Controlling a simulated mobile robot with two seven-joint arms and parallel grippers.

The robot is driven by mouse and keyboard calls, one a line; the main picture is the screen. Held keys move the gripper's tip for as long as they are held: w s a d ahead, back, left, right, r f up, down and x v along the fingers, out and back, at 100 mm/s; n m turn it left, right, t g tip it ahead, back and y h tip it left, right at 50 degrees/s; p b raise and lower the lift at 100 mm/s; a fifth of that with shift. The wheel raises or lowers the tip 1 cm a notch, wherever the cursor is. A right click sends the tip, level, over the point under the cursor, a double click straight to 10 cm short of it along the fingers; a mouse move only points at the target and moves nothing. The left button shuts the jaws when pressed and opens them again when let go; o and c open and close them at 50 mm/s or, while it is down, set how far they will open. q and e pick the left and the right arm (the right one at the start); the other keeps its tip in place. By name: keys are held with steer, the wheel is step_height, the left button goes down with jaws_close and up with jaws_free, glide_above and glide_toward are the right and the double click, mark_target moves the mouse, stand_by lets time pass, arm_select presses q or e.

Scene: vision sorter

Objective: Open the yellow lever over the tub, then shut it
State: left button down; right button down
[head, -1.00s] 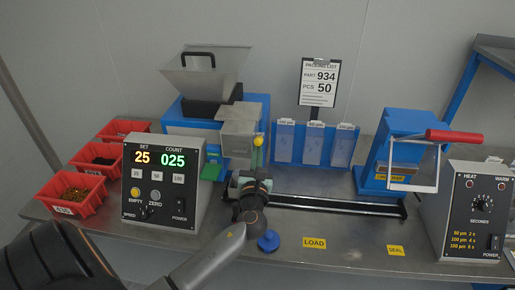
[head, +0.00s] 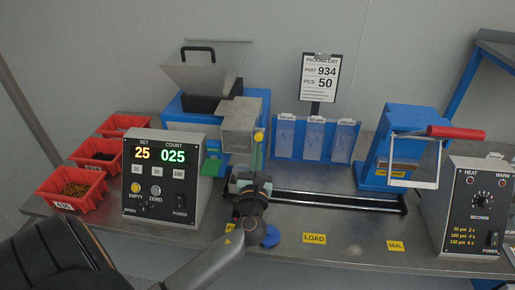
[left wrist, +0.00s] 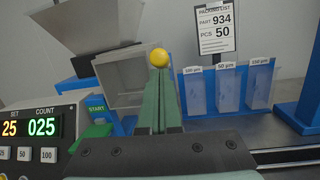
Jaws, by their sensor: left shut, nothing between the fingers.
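The yellow lever's round knob (head: 259,137) is at the front right of the grey metal chute (head: 239,120), below the hopper. In the left wrist view the knob (left wrist: 159,57) shows just above the fingertips. My left gripper (head: 257,158) points up at the knob from in front; its green fingers (left wrist: 160,100) are shut with nothing between them. The fingertips look touching or very close to the knob; I cannot tell which. The lever's stem is hidden behind the fingers. My right gripper is not in view.
A counter box (head: 163,184) reading 25 and 025 stands left of my gripper, with red bins (head: 72,188) beyond. A dark rail (head: 330,201) runs right to the blue sealer (head: 404,150). Bag holders (head: 314,140) stand behind. The table front is clear near LOAD (head: 314,239).

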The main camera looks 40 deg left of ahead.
arm_select(q)
steer(key=b+v, duration=0.1)
steer(key=v, duration=0.8)
steer(key=shift+s+d+f, duration=0.2)
steer(key=shift+f, duration=0.15)
